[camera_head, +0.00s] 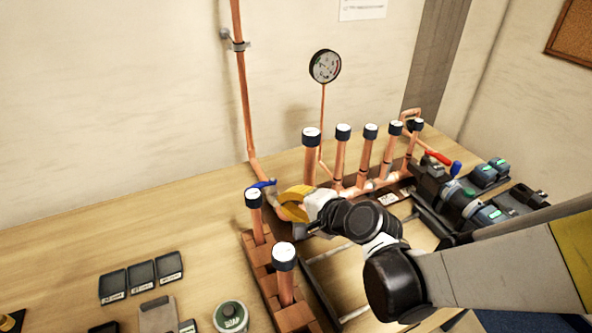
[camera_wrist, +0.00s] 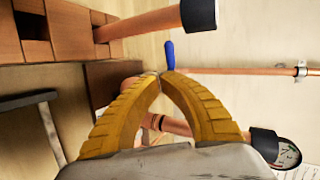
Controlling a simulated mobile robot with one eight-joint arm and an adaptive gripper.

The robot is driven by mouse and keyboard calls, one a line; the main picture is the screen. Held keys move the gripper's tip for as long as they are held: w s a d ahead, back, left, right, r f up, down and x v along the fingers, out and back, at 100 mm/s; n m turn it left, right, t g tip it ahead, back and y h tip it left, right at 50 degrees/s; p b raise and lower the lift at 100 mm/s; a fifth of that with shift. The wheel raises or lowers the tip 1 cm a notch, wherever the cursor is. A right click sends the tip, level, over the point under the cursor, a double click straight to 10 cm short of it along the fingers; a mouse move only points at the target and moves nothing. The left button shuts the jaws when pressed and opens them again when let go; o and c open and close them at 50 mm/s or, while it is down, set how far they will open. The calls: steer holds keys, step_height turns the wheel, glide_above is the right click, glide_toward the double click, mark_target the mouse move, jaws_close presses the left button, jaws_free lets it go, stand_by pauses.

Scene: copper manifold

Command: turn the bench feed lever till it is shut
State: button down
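The bench feed lever is a small blue handle (camera_head: 262,184) on the copper pipe at the left end of the manifold, behind a capped upright pipe. In the wrist view the blue handle (camera_wrist: 169,52) stands just beyond my fingertips. My gripper (camera_head: 283,203) has yellow fingers and is beside the lever, close on its right in the head view. In the wrist view the fingertips (camera_wrist: 160,74) come together, with no clear gap and nothing seen between them. Whether they touch the lever I cannot tell. The valve body is mostly hidden by the fingers.
Capped copper uprights (camera_head: 311,155) stand in a row behind my gripper. A brick stack (camera_head: 262,265) with two capped pipes is at the near left. A round gauge (camera_head: 325,66) rises at the back. Power tools (camera_head: 460,200) lie at right.

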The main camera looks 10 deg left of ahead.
mark_target(260, 186)
steer(key=r+b+x, duration=0.1)
steer(key=b+x, duration=0.1)
steer(key=x, duration=0.7)
steer(key=shift+w+a, duration=0.25)
steer(key=shift+w+a+b, duration=0.1)
steer(key=shift+a+b, duration=0.3)
steer(key=shift+a, duration=0.05)
stand_by(0.8)
